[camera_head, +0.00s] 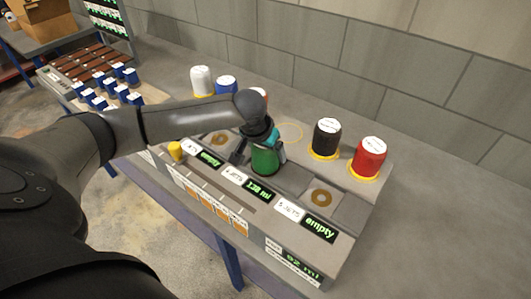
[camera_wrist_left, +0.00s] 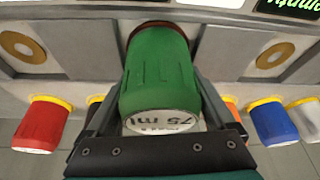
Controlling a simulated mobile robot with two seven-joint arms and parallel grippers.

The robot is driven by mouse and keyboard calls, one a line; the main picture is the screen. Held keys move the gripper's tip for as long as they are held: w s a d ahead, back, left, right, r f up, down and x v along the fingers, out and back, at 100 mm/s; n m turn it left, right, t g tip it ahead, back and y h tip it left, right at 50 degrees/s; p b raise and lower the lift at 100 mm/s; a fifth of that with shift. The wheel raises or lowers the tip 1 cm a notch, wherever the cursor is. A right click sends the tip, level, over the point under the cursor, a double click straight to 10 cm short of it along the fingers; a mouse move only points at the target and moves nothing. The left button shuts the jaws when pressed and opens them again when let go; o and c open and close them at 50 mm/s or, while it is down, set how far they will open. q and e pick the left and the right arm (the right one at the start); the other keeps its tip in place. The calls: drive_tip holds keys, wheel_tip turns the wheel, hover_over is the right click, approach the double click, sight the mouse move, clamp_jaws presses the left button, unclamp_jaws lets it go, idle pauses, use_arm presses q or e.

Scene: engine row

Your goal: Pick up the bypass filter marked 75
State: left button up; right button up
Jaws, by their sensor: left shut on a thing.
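The bypass filter marked 75 is a green ribbed can (camera_head: 265,160). The filter is upright in or just over the middle bay of the grey bench unit (camera_head: 345,218), behind a display reading "138 ml" (camera_head: 258,191). Whether its lower end touches the bay is unclear. My right gripper is not in view.
Empty bays with brass rings (camera_head: 321,198) lie either side, with "empty" displays (camera_head: 318,228). Behind stand black (camera_head: 327,138), red (camera_head: 368,157), white (camera_head: 202,80) and blue (camera_head: 226,86) cans on yellow rings. A grey block wall (camera_head: 400,70) is behind.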

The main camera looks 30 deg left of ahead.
use_arm(q)
drive_tip(key=shift+r, duration=0.1)
clamp_jaws()
